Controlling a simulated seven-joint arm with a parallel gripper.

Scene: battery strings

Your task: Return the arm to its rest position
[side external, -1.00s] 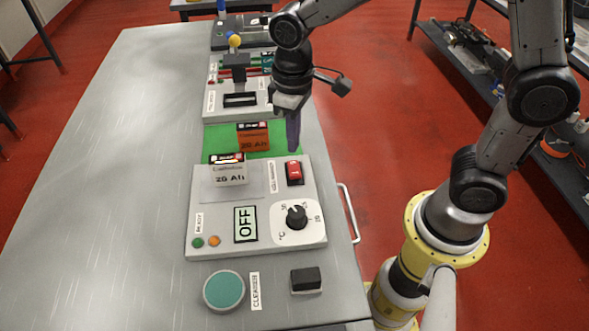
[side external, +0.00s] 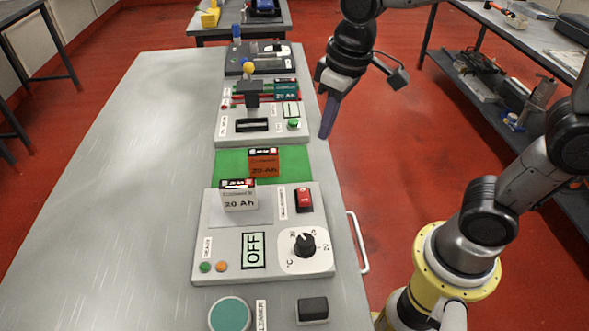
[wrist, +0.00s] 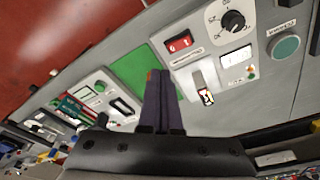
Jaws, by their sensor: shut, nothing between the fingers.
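My gripper (side external: 329,116) is shut and empty, held in the air over the table's right edge, beside the green mat and clear of everything. In the wrist view its dark fingers (wrist: 158,100) are together. An orange 20 Ah battery (side external: 264,164) stands on the green mat (side external: 292,163). A white 20 Ah battery (side external: 239,197) stands on the heater panel (side external: 213,231), whose display (side external: 253,250) reads OFF. A teal 20 Ah battery (side external: 286,92) sits in the farther station.
The long grey table (side external: 130,190) is bare on its left side. A round teal cleaner pad (side external: 230,315) and a black block (side external: 313,308) lie near the front. A handle (side external: 357,243) sticks out at the right edge. A cluttered shelf (side external: 480,85) stands to the right.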

